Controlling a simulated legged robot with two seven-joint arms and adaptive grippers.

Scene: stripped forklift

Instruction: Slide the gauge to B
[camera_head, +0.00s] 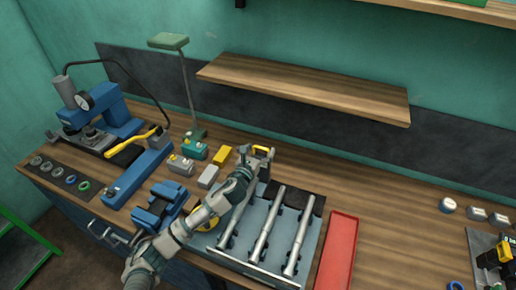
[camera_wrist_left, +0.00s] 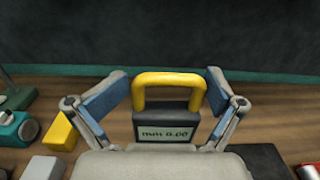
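The gauge (camera_wrist_left: 166,125) is a dark block with a yellow loop handle and a small display reading about "mm 0.00" in the left wrist view. In the head view its yellow handle (camera_head: 261,149) shows behind my gripper at the back of the rod tray. My left gripper (camera_head: 262,156) is open there. In the left wrist view its blue-padded fingers (camera_wrist_left: 164,88) stand one on each side of the handle, with small gaps and nothing held. The gauge's lower part is hidden by my gripper. No mark B can be read. My right gripper is not in view.
A grey tray (camera_head: 250,265) with several steel rods lies beneath my left arm. A red tray (camera_head: 339,250) is to its right. Small blocks, a blue vise (camera_head: 158,205) and a blue press (camera_head: 105,115) stand left. A wooden shelf (camera_head: 310,88) overhangs the back.

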